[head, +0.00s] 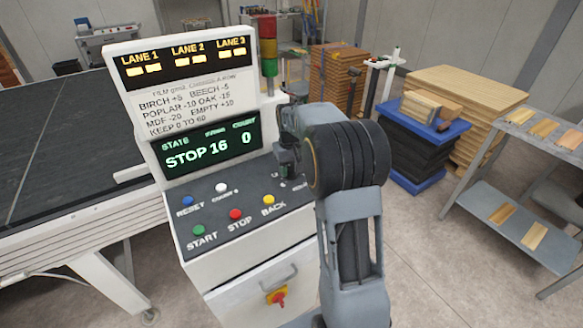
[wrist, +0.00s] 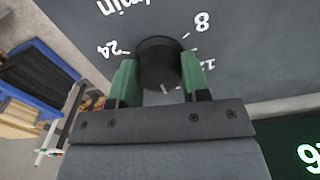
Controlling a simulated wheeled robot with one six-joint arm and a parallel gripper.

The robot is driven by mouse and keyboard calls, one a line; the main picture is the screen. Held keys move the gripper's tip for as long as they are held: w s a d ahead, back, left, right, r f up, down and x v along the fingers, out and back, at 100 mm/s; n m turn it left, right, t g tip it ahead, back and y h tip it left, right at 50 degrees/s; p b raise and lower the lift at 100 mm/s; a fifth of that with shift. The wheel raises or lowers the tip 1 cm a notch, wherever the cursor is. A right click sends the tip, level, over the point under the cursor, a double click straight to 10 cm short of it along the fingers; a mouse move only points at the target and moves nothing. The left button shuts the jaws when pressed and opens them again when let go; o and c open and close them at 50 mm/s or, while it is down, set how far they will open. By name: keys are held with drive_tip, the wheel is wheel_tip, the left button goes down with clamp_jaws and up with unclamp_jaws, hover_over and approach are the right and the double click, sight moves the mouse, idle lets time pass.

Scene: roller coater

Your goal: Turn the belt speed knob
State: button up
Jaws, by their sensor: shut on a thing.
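The belt speed knob (wrist: 160,64) is a round black knob on the dark panel. In the wrist view it sits between the two green fingertips of my gripper (wrist: 160,82), which is shut on it. White marks, with 8 and 24 readable, stand around it. In the head view my gripper (head: 287,155) is at the right side of the console's sloped control panel (head: 212,217), and my arm hides the knob. The display (head: 207,146) reads STOP, 16 and 0.
Reset, start, stop and other buttons (head: 235,214) lie left of my gripper. The upright lane sign (head: 185,85) and a signal tower (head: 268,45) stand behind. A dark belt table (head: 55,140) is at left. Stacked boards and a shelf (head: 520,225) stand at right, with open floor between.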

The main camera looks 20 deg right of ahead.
drive_tip(key=o, duration=0.9)
drive_tip(key=shift+r, duration=0.15)
wheel_tip(320, 180, up, 14)
drive_tip(key=shift+f, duration=0.2)
hover_over(291, 168)
drive_tip(key=shift+m, duration=0.4)
wheel_tip(291, 168, down, 4)
drive_tip(key=shift+f, duration=0.2)
drive_tip(key=shift+s+a+f+n+t, duration=0.15)
drive_tip(key=shift+s+a+f+t, duration=0.55)
drive_tip(key=shift+s+a, duration=1.95)
drive_tip(key=shift+s+a+f+n+t, duration=0.2)
drive_tip(key=shift+s+a+f+t, duration=0.4)
drive_tip(key=shift+s, duration=4)
drive_tip(key=shift+s+a+f+n+t, duration=0.15)
drive_tip(key=shift+s+a+f+t, duration=0.55)
drive_tip(key=shift+s+a, duration=2.05)
